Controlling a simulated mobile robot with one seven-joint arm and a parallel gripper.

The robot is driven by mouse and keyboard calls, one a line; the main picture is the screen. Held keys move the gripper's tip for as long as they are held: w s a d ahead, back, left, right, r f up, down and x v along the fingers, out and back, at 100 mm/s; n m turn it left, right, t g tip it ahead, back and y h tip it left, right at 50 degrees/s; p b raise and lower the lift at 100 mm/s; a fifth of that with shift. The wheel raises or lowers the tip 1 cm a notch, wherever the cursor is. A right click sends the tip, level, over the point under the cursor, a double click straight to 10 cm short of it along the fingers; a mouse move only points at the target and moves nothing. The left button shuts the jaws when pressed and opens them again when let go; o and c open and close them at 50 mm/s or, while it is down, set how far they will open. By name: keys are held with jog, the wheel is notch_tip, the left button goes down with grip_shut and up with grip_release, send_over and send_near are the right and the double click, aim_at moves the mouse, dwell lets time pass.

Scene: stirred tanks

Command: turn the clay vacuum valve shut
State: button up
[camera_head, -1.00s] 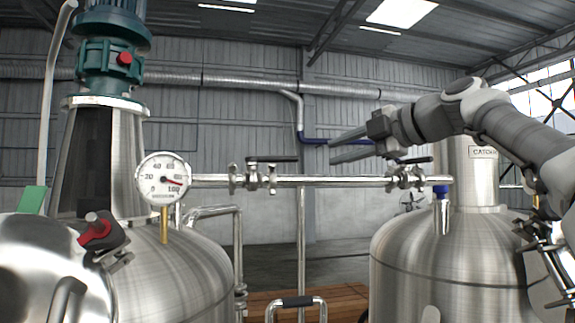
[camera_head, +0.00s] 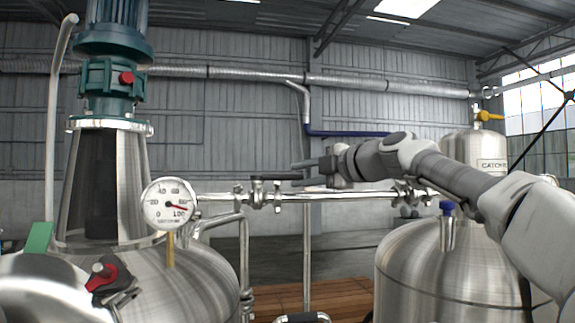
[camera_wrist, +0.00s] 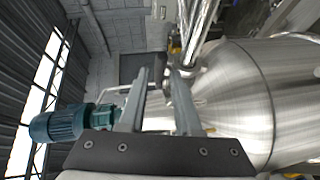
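No handle looks clearly clay-coloured, so I cannot tell for certain which valve is the clay vacuum valve. A valve with a dark lever (camera_head: 276,177) sits on the horizontal steel pipe right of the gauge; its lever lies along the pipe, pointing right. My gripper (camera_head: 302,173) is open, its fingers pointing left near the end of this lever. I cannot tell whether the lever is between them. The fingers are also apart in the wrist view (camera_wrist: 160,78), with pipework by the right finger. A second pipe valve (camera_head: 405,190) is partly hidden behind my arm.
A round gauge (camera_head: 169,204) sits at the pipe's left end. A steel tank with a green motor (camera_head: 112,75) and a red-handled valve (camera_head: 103,276) stand left. The catch pot (camera_head: 430,262) stands right, with an orange-yellow handle (camera_head: 488,116) on top.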

aim_at(291, 178)
jog(key=shift+p+x, duration=1.1)
jog(key=shift+x, duration=1.25)
jog(key=shift+f, duration=0.1)
grip_shut()
